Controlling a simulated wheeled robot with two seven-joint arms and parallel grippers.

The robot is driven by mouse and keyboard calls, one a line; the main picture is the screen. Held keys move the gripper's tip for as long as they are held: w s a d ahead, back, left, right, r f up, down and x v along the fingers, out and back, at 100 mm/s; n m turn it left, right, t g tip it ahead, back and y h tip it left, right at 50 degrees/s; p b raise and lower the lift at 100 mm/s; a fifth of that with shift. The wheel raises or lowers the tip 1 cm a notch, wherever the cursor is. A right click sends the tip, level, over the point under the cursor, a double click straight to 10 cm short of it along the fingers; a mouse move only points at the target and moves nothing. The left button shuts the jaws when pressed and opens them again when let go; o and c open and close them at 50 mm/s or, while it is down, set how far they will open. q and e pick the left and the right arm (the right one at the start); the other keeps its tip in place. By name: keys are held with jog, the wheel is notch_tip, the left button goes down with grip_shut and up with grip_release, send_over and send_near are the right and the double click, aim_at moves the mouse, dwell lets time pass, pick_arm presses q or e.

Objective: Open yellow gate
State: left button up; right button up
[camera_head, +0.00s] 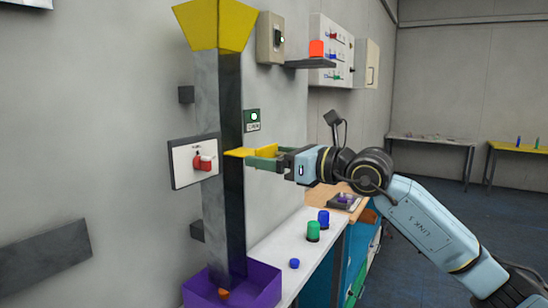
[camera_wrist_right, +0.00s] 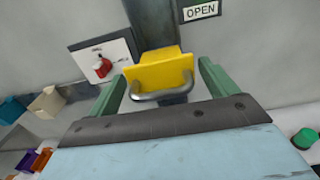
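The yellow gate (camera_head: 239,152) is a flat plate in the side of a tall grey chute (camera_head: 229,215). In the right wrist view the yellow gate (camera_wrist_right: 160,72) shows with a grey bar handle (camera_wrist_right: 163,92) along its near edge. My right gripper (camera_head: 262,157) is level with the gate. Its two green fingers are apart, one on each side of the gate and handle, with gaps visible in the wrist view. Whether the fingertips touch the chute is not clear. My left gripper is not in view.
A white panel with a red switch (camera_head: 204,162) is fixed beside the chute. A purple bin (camera_head: 254,290) stands under the chute. Green (camera_head: 313,231) and blue (camera_head: 324,219) cylinders stand on the white counter.

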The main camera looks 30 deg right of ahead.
jog(key=b+v, duration=0.7)
jog(key=v, duration=0.6)
jog(key=shift+s, duration=0.2)
jog(key=shift+d, duration=0.1)
